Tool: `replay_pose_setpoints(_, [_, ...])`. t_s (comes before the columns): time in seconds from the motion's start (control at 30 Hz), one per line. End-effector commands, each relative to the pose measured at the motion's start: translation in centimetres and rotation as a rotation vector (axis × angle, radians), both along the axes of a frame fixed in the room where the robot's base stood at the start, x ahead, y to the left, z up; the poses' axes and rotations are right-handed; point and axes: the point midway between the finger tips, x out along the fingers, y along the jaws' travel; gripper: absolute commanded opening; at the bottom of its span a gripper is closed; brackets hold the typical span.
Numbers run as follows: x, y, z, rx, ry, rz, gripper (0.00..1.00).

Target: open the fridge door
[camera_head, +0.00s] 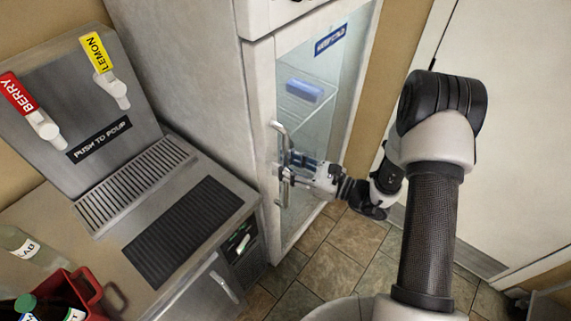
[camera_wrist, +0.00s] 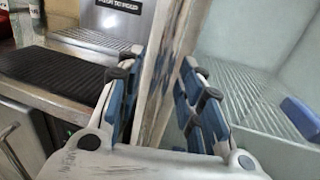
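The fridge (camera_head: 322,110) is white with a glass door, which looks closed against its frame. Its upright handle (camera_head: 281,134) is a light metal bar on the left side of the door. My gripper (camera_head: 288,168) is at the handle, about midway along it. In the wrist view my gripper (camera_wrist: 160,98) has its two blue-padded fingers apart. A pale upright bar, seemingly the handle (camera_wrist: 158,85), runs between them, close to the left finger. A gap shows on its right side. The fingertips' exact contact with the handle cannot be told.
A steel counter (camera_head: 225,225) with a drip tray and berry and lemon taps stands left of the fridge. A red crate (camera_head: 62,290) with bottles is at the lower left. Tiled floor (camera_head: 340,245) in front of the fridge is clear. A blue item (camera_head: 304,90) lies on a fridge shelf.

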Motion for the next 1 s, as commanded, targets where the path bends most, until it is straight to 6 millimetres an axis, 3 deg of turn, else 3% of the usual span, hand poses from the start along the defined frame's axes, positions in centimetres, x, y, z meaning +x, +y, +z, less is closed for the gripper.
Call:
replay_pose_setpoints(0.3, [0.11,0.27,0.02,0.000,0.000,0.001,0.34])
replay_pose_setpoints(0.8, [0.10,0.24,0.01,0.000,0.001,0.000,0.01])
replay_pose_setpoints(1.0, [0.10,0.24,0.01,0.000,0.001,0.000,0.00])
